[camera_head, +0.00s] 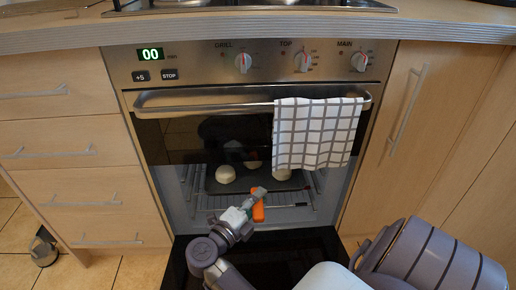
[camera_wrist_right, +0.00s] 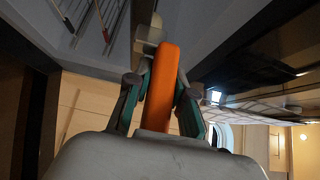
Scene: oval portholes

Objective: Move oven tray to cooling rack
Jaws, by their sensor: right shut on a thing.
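The dark oven tray (camera_head: 215,186) sits inside the oven, with several pale round buns (camera_head: 225,174) on it. My right gripper (camera_head: 250,213) is at the oven opening, just in front of the tray. It is shut on an orange handle (camera_head: 258,212), which also shows between the fingers in the right wrist view (camera_wrist_right: 163,85). The handle has a grey end (camera_head: 257,192) near the tray's front edge; I cannot tell whether it grips the tray. I see no cooling rack outside the oven. My left gripper is not in view.
A checked towel (camera_head: 318,132) hangs on the metal bar (camera_head: 190,106) above the oven opening. Wire bars (camera_head: 300,203) show inside the oven. A black panel (camera_head: 300,262) lies below the opening. Drawers (camera_head: 75,145) stand left, a cupboard (camera_head: 425,130) right, the worktop (camera_head: 440,15) above.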

